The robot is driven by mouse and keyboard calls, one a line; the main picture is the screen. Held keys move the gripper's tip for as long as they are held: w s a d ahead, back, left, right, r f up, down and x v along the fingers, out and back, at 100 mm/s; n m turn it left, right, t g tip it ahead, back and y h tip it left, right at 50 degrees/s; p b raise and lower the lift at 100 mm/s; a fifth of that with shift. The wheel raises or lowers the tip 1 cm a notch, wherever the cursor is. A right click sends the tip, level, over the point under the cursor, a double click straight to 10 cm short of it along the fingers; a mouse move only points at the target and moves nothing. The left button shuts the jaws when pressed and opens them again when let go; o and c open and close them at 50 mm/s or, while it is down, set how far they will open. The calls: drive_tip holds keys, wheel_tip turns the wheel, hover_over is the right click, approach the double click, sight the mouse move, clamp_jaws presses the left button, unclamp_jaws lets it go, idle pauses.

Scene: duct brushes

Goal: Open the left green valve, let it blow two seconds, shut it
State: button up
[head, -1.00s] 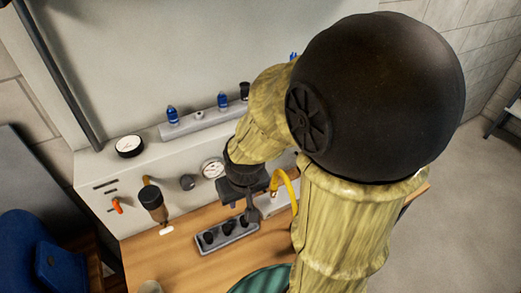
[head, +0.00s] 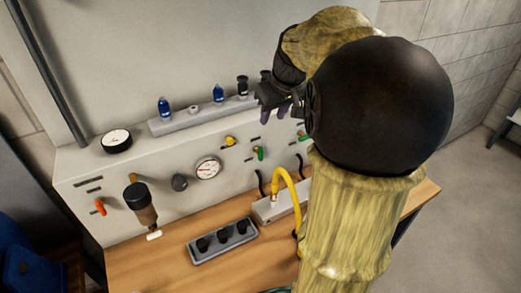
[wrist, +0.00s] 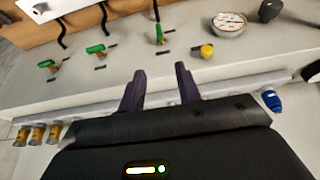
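Several green valves sit on the pale panel front. The left green valve (head: 259,153) is right of the gauge and below right of the yellow valve (head: 230,141); another green valve (head: 302,135) is partly hidden by my arm. The wrist view looks from the opposite side: the left green valve (wrist: 160,35) is beside the yellow valve (wrist: 206,50), with other green valves (wrist: 97,50) further left. My gripper (wrist: 159,69) is open and empty, its dark fingers apart. In the head view my gripper (head: 284,112) is by the top rail, above the valves and not touching them.
A round gauge (head: 208,168), an orange lever (head: 100,207) and a brown-black cylinder (head: 140,203) are on the panel. A rail (head: 205,116) bears blue-topped fittings. A yellow hose (head: 291,181) arches over the bench near a grey tray (head: 222,240) with black pieces.

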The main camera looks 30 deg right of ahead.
sight(261, 148)
drive_tip(key=shift+f, duration=0.1)
drive_tip(key=p+x, duration=0.1)
drive_tip(key=x, duration=1.6)
drive_tip(key=shift+w+f, duration=0.1)
drive_tip(key=shift+w, duration=0.05)
drive_tip(key=shift+c, duration=0.2)
clamp_jaws()
